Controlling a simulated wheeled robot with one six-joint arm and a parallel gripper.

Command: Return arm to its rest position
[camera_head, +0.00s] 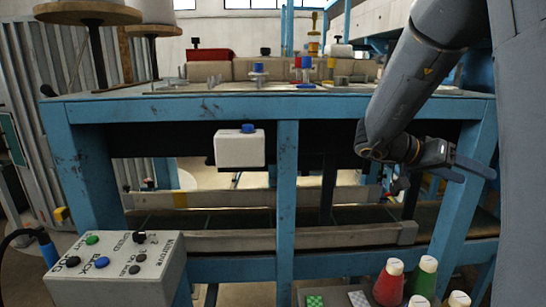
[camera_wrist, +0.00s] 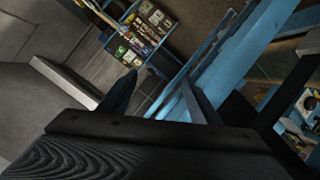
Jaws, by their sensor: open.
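My gripper (camera_wrist: 158,80) is open, with its two dark fingers apart and nothing between them in the wrist view. In the head view my arm comes down from the upper right and bends at the wrist. My gripper (camera_head: 470,170) there points right, in front of the blue frame's right side and below its top. No sack shows in either view.
A blue steel machine frame (camera_head: 288,190) spans the head view. A control box (camera_head: 120,270) stands at lower left. Red and green cones of thread (camera_head: 389,284) stand below my gripper. The wrist view shows a rack of small colourful items (camera_wrist: 148,30) and a blue beam (camera_wrist: 235,55).

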